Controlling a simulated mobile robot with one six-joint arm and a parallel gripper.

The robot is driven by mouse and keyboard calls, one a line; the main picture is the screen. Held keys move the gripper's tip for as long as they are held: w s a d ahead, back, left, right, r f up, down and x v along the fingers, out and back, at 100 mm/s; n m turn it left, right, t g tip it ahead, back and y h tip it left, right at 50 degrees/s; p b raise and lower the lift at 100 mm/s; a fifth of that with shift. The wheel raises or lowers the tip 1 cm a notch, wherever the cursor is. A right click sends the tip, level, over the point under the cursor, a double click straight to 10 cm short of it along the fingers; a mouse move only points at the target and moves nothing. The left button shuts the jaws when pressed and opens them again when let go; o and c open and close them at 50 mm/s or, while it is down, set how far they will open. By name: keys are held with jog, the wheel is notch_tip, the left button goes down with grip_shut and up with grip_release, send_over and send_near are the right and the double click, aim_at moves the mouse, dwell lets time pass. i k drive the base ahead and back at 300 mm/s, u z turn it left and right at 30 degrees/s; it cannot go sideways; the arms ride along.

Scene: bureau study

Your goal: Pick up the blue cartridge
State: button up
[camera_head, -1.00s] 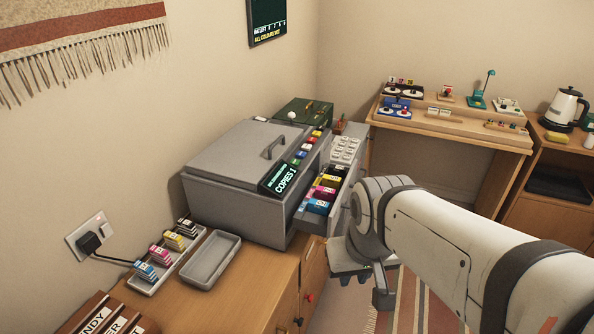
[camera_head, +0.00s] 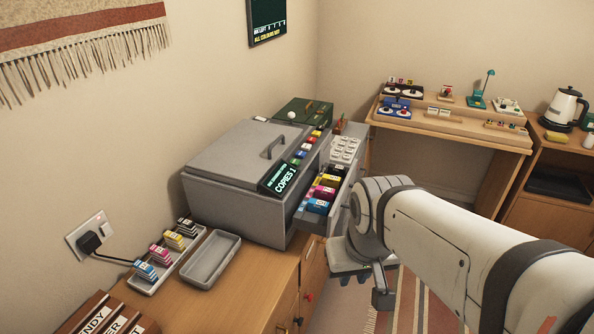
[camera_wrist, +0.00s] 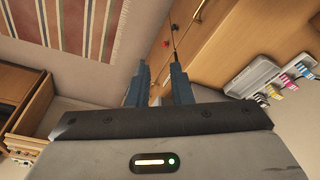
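A blue cartridge (camera_head: 145,271) with a white label stands at the near end of a narrow light tray on the wooden cabinet. It also shows at the right edge of the wrist view (camera_wrist: 306,71). Another blue cartridge (camera_head: 318,206) sits at the near end of a row in the copier's open front bay. My gripper (camera_wrist: 158,78) is empty, with its two fingers apart, in front of the cabinet. In the head view my wrist and arm hide most of it. It is well away from the tray and touches no cartridge.
Pink (camera_head: 160,255), yellow (camera_head: 174,240) and black cartridges share the narrow tray (camera_head: 150,289). An empty grey tray (camera_head: 213,281) lies beside it. The grey copier (camera_head: 232,215) stands behind. Red and black knobs are on the cabinet front (camera_head: 310,268).

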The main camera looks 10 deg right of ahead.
aim_at(318, 207)
jog(key=k, duration=1.8)
jog(key=z, duration=0.6)
jog(key=i, duration=1.05)
jog(key=z, duration=0.45)
jog(key=i, duration=1.45)
jog(key=u, duration=1)
jog(key=i, duration=0.55)
jog(key=u, duration=0.3)
jog(key=k, duration=0.6)
jog(key=u, duration=0.3)
jog(key=i, duration=0.6)
jog(key=z, duration=0.15)
